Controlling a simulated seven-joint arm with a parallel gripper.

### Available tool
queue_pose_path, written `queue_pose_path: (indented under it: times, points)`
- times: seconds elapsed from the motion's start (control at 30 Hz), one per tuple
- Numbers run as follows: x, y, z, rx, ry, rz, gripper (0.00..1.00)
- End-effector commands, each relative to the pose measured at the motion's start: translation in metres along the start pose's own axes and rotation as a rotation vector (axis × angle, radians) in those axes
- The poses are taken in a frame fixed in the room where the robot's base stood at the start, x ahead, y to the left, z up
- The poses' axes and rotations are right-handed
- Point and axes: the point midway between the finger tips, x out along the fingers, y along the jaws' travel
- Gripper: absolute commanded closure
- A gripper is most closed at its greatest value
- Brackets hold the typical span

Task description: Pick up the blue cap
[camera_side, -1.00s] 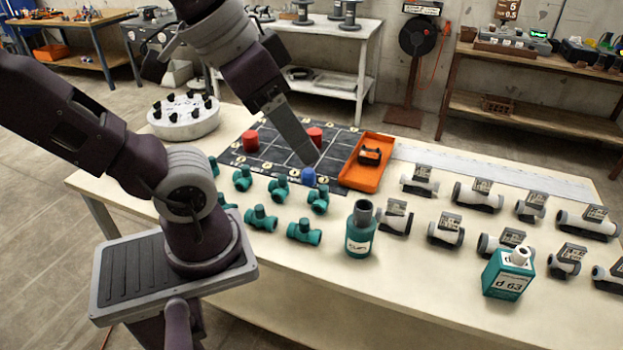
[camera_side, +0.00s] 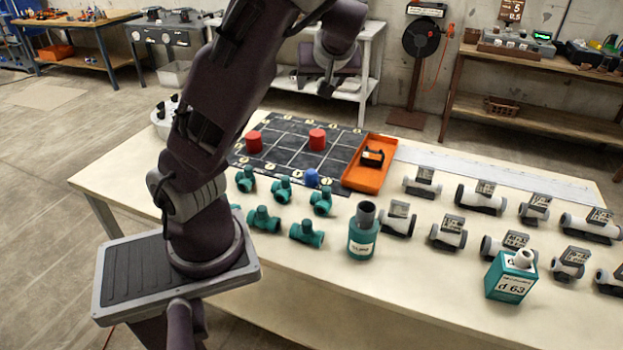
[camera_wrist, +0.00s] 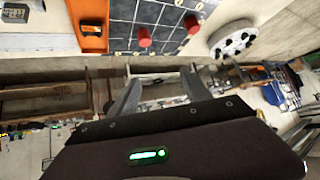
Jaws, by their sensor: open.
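The blue cap (camera_side: 312,178) sits on the near edge of the dark gridded mat (camera_side: 290,160), just left of the orange tray. Two red caps (camera_side: 254,142) (camera_side: 317,139) stand on the mat; they also show near the top of the wrist view (camera_wrist: 145,38) (camera_wrist: 191,24). My gripper (camera_wrist: 159,88) is open, with nothing between its fingers. It is raised well above and apart from the blue cap. The blue cap does not show in the wrist view. In the side view my gripper's fingers are hard to make out.
The orange tray (camera_side: 358,184) holds a black and orange item. Several teal fittings (camera_side: 263,219) stand in front of the mat, with a teal bottle (camera_side: 362,240) to their right. Several grey-white pipe fittings (camera_side: 447,232) and a teal d 63 box (camera_side: 510,277) fill the right side.

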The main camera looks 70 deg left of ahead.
Motion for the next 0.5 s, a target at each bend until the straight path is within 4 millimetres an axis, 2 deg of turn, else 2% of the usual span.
queue_pose_path:
  times: [0.2, 0.3, 0.5]
  points:
    - [-0.041, -0.006, -0.058, -0.095, 0.273, -0.007, 0.43]
    - [-0.013, -0.006, -0.030, -0.092, 0.250, -0.014, 0.43]
    - [0.023, -0.003, 0.008, -0.090, 0.248, -0.015, 0.43]
